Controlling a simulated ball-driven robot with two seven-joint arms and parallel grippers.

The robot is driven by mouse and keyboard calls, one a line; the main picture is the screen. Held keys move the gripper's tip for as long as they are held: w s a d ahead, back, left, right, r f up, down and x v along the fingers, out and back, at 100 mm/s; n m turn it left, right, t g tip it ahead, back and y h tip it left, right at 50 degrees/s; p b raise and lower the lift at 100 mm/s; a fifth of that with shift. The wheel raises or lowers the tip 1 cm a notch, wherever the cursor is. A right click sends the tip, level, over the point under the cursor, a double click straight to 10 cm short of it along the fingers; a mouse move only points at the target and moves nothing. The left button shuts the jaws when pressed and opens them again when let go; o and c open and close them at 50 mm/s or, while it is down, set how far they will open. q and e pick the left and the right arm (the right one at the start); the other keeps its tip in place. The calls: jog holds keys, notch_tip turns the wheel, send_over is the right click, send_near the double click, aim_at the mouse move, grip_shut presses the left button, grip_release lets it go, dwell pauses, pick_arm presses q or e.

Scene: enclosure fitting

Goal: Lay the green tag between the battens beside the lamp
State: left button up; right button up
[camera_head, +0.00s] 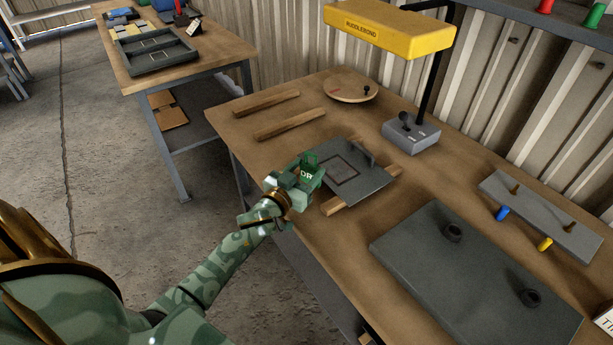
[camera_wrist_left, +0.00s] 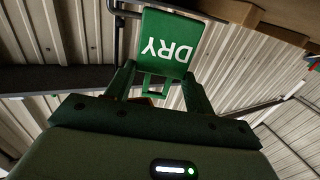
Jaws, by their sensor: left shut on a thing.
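My left gripper (camera_head: 302,178) is shut on the green tag (camera_head: 311,161), near the table's left edge. In the left wrist view the tag (camera_wrist_left: 166,42) stands out beyond the fingers (camera_wrist_left: 160,88), its white "DRY" lettering showing upside down. Two wooden battens (camera_head: 266,103) (camera_head: 290,122) lie roughly parallel on the table behind the gripper, with bare wood between them. The yellow lamp (camera_head: 400,30) hangs over the table from a dark post on a grey base (camera_head: 411,136), right of the battens. My right gripper is not in view.
A grey plate with a handle (camera_head: 360,182) rests on wooden strips beside my left gripper. A round wooden dish (camera_head: 350,88) sits behind the battens. A large dark panel (camera_head: 450,280) and a grey pegged board (camera_head: 540,215) lie to the right. A second table (camera_head: 222,50) stands far left.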

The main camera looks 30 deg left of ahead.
pick_arm(q)
jog(key=shift+f, duration=0.9)
jog(key=o, duration=0.9)
jog(key=shift+o, duration=0.2)
jog(key=shift+r, duration=0.2)
